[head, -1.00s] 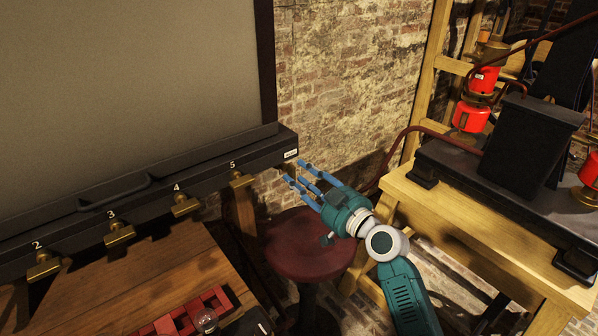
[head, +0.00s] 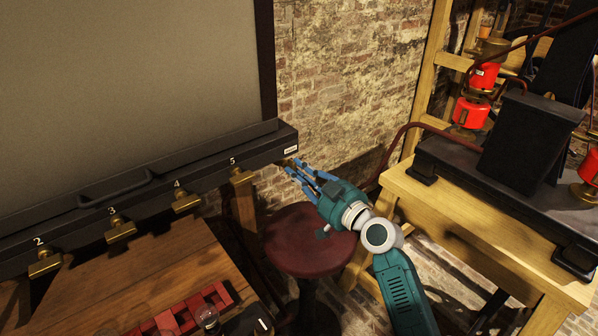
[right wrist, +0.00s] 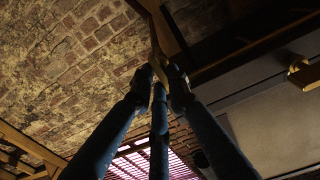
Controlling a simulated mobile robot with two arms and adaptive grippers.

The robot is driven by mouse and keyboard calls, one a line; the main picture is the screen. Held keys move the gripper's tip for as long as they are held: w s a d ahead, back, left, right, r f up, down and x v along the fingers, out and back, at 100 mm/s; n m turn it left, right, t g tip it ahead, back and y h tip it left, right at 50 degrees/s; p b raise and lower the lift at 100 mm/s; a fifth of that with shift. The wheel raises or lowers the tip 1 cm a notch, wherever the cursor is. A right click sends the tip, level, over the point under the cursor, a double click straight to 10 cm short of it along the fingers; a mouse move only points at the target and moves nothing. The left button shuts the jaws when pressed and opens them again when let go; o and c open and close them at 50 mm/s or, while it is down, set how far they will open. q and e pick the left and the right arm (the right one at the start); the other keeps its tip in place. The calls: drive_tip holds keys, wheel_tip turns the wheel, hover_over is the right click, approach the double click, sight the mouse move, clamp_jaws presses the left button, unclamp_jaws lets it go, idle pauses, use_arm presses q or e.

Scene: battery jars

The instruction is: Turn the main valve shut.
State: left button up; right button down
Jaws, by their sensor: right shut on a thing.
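The main valve's brass handle (head: 289,161) sits at the right end of the long black bar, just below a small white label. Only a bit of it shows in the head view, behind my fingertips. My right gripper (head: 291,169) is shut on it. In the right wrist view the handle (right wrist: 158,42) shows as a narrow brass lever rising between the blue fingertips of the gripper (right wrist: 160,78). My left gripper is not in view.
Brass taps numbered 2 to 5 line the black bar (head: 215,177), with tap 5 (head: 241,176) nearest my right gripper. A dark red stool (head: 305,245) stands below my right arm. A wooden bench (head: 480,240) with a black apparatus (head: 525,150) is at the right.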

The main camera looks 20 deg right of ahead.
drive_tip(key=shift+f+m+p, duration=0.15)
drive_tip(key=shift+m+p, duration=0.45)
drive_tip(key=shift+m, duration=2.3)
drive_tip(key=shift+f+m+p, duration=0.2)
drive_tip(key=shift+m+p, duration=0.45)
drive_tip(key=shift+m, duration=2.25)
drive_tip(key=shift+f+m+p, duration=0.15)
drive_tip(key=shift+m+p, duration=0.45)
drive_tip(key=shift+m, duration=2.3)
drive_tip(key=c, duration=1.7)
unclamp_jaws()
drive_tip(key=v, duration=1.2)
drive_tip(key=shift+d, duration=0.1)
